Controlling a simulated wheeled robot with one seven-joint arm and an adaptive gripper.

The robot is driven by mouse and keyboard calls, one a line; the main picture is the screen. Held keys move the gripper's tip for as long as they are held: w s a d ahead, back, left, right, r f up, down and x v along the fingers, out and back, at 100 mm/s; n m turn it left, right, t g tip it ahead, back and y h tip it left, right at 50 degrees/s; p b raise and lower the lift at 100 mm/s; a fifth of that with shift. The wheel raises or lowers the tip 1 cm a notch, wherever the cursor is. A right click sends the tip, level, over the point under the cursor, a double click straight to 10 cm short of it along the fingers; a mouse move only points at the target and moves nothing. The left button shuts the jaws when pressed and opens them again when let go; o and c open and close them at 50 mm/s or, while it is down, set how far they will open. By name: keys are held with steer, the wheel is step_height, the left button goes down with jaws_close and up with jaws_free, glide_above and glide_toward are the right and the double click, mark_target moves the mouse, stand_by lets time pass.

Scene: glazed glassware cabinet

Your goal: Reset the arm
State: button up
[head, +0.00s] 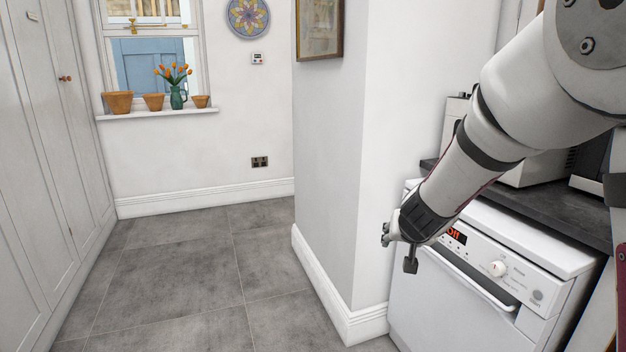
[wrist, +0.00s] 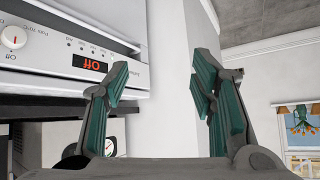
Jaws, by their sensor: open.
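My gripper (head: 400,242) is at the end of my arm, which reaches down from the upper right in the head view. It hangs in front of the white appliance, near the wall corner. In the wrist view my gripper (wrist: 164,95) has its two green-padded fingers spread apart with nothing between them. Behind the gap is the white wall corner (wrist: 170,60). No glassware cabinet shows in either view.
A white appliance (head: 455,287) with a dial and red display stands under a dark worktop (head: 540,212) at the right. A wall pillar (head: 335,190) is left of it. Tall white cupboards (head: 40,170) line the left. The grey floor (head: 180,270) between is clear.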

steer(key=s+a+r+n+g+y, duration=0.1)
steer(key=s+a+r+g+y, duration=0.2)
steer(key=s, duration=0.6)
steer(key=s+a+r+n+y, duration=0.2)
steer(key=s+a+r, duration=0.2)
steer(key=s, duration=0.6)
steer(key=s+d+f+g+h, duration=0.1)
steer(key=s+d+g+h, duration=0.15)
steer(key=s, duration=1.05)
steer(key=s+d+f+g+h, duration=0.1)
steer(key=s+d+g, duration=0.25)
steer(key=s, duration=1.05)
step_height(320, 180, up, 21)
steer(key=t+p, duration=0.4)
steer(key=p, duration=1.5)
steer(key=shift+w, duration=0.25)
